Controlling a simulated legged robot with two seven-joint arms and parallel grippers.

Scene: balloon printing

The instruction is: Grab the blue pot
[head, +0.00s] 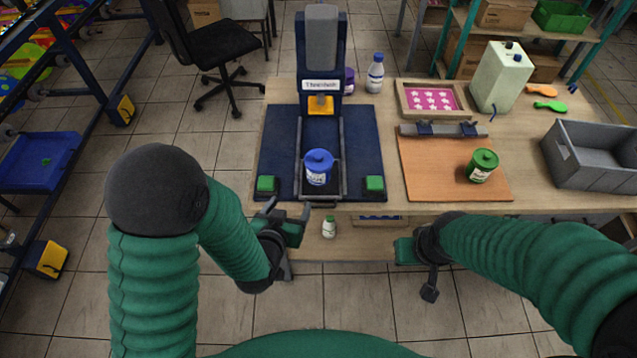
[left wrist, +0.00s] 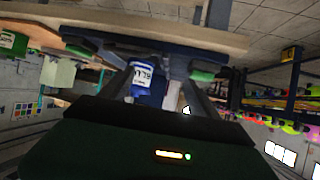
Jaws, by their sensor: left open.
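The blue pot (head: 318,168) has a blue lid and a white label. It stands upright on the dark blue printing machine (head: 279,133) between two rails, near the table's front edge. The pot also shows in the left wrist view (left wrist: 146,82), ahead of the gripper and partly hidden by it. My left gripper (head: 290,222) is open and empty, just in front of the table's edge, below and left of the pot and apart from it. My right gripper (head: 416,270) is in front of the table at the right, away from the pot; its jaws are not clear.
Two green buttons (head: 266,184) (head: 375,184) flank the pot. A green pot (head: 482,166) stands on an orange-brown board (head: 425,178) to the right. A grey crate (head: 597,160), a pale canister (head: 501,77) and a white bottle (head: 375,73) are also on the table.

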